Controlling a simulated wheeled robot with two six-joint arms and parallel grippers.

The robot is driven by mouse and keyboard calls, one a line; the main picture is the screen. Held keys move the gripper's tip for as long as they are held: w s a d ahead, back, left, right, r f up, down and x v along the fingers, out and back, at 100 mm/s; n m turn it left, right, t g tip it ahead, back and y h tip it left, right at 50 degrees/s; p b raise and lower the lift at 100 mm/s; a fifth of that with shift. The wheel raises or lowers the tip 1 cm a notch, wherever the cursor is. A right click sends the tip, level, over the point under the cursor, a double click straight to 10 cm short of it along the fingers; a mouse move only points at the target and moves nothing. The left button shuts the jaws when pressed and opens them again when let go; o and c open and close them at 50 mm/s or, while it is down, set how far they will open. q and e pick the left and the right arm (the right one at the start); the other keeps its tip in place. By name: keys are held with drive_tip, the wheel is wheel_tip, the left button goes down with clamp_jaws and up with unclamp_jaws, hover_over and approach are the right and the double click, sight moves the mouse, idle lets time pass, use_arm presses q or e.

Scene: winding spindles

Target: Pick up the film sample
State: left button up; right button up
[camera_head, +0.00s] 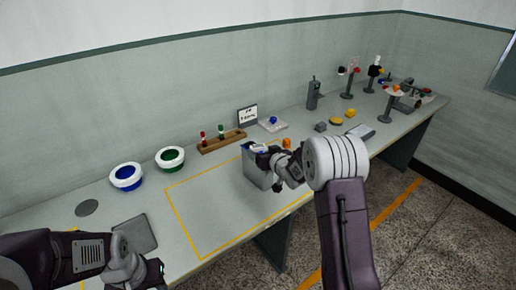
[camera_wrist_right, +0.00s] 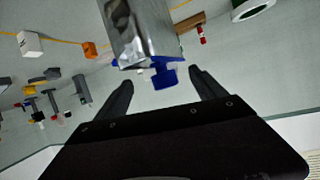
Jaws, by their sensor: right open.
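I cannot make out for certain which thing is the film sample. A shiny grey metal block (camera_head: 255,173) stands on the bench inside the yellow outline. In the right wrist view the block (camera_wrist_right: 138,32) has a blue piece (camera_wrist_right: 165,75) at its end.
Behind the block are a wooden rack (camera_head: 222,142), a small sign (camera_head: 247,116) and a pale pad (camera_head: 273,125). Several stands fill the far right. The outlined area's left is clear.

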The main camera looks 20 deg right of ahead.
drive_tip(key=shift+x, duration=1.5)
drive_tip(key=shift+s, duration=0.1)
drive_tip(key=c, duration=0.6)
drive_tip(key=shift+a, duration=0.1)
drive_tip(key=c, duration=0.9)
wheel_tip(320, 180, up, 28)
drive_tip(key=p, duration=1.3)
drive_tip(key=shift+r, duration=0.1)
drive_tip(key=shift+c, duration=0.2)
